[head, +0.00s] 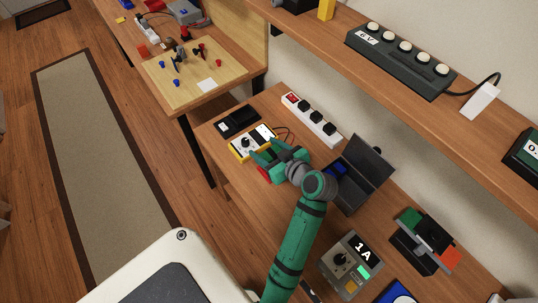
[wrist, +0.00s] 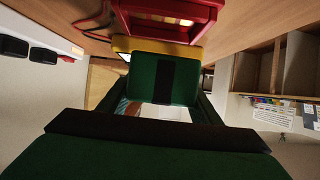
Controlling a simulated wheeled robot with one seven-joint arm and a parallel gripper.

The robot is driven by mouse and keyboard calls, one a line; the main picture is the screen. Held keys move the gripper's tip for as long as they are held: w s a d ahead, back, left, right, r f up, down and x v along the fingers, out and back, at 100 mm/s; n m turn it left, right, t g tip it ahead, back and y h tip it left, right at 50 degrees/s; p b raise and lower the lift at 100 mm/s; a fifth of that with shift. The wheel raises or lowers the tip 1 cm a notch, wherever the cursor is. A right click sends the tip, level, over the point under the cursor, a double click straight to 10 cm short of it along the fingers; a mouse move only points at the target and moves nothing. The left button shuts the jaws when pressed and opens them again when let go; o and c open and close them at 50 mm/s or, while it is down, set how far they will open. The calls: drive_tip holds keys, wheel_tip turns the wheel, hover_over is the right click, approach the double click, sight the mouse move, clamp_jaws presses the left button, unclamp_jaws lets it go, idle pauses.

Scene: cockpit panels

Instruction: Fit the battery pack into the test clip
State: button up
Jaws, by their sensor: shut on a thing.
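My gripper (head: 272,158) is low over the left part of the desk, just in front of a yellow-edged meter (head: 240,151). In the wrist view its green, black-padded fingers (wrist: 160,108) are shut on a pale, partly blue thing (wrist: 168,112), which appears to be the battery pack. The fingers hide most of it. A red thing (head: 263,175) shows under the gripper. I cannot tell for certain which thing is the test clip. A flat black holder (head: 237,121) lies behind the meter.
A white power strip (head: 313,119) lies along the wall side. A grey box marked 1A (head: 350,262) is at the front right. A shelf (head: 430,70) runs above the desk.

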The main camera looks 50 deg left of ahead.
sight(269, 155)
drive_tip(key=shift+w+d+f, duration=0.15)
drive_tip(key=shift+w+f, duration=0.15)
drive_tip(key=shift+f, duration=0.05)
drive_tip(key=shift+w+d+f, duration=0.1)
drive_tip(key=shift+w+f, duration=0.05)
drive_tip(key=shift+f, duration=1.55)
drive_tip(key=o, duration=1.3)
drive_tip(key=shift+f, duration=0.15)
drive_tip(key=v, duration=1.2)
